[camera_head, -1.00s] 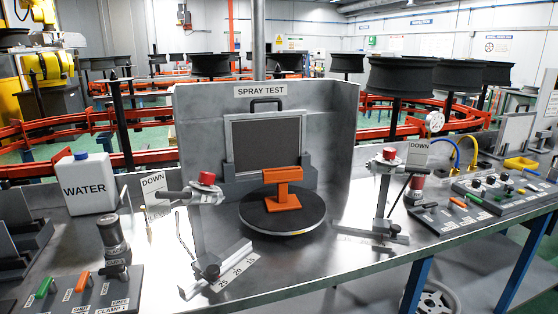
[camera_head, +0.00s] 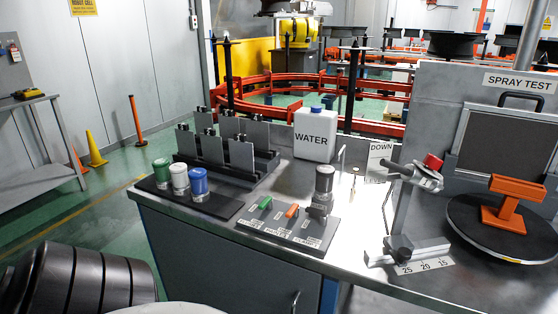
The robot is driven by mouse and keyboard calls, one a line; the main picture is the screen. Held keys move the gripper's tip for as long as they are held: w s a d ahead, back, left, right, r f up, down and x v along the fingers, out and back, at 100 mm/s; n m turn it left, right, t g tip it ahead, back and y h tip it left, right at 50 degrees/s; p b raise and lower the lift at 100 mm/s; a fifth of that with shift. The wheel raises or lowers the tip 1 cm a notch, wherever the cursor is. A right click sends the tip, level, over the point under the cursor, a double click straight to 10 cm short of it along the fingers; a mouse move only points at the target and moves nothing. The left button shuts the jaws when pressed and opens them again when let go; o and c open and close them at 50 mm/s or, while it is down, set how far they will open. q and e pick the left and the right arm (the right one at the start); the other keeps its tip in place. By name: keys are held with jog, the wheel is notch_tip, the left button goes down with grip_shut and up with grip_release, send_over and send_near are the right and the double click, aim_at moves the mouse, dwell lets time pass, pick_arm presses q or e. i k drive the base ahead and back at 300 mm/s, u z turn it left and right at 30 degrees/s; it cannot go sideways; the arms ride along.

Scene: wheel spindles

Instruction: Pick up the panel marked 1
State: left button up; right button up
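Several grey panels with black clips on top stand upright in a dark rack (camera_head: 262,172) at the left part of the metal bench. A front panel (camera_head: 241,157) stands at the rack's right, and another front panel (camera_head: 186,143) at its left. No number can be read on any panel at this size, so I cannot tell which is marked 1. The panels behind are partly hidden by those in front. Neither of my grippers is in view.
Jars with green (camera_head: 162,172), white (camera_head: 180,178) and blue (camera_head: 198,184) lids stand before the rack. A white water container (camera_head: 315,135) is right of it. A switch panel (camera_head: 290,225), spray stand (camera_head: 415,176) and turntable (camera_head: 505,226) stand further right.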

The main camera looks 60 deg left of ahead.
aim_at(242, 152)
jog(key=u, duration=3.1)
jog(key=k, duration=1.3)
jog(key=u, duration=1.2)
jog(key=i, duration=1.5)
jog(key=z, duration=0.2)
jog(key=i, duration=2.3)
jog(key=z, duration=1.65)
jog(key=i, duration=1.1)
jog(key=z, duration=1.35)
jog(key=i, duration=0.25)
jog(key=z, duration=0.15)
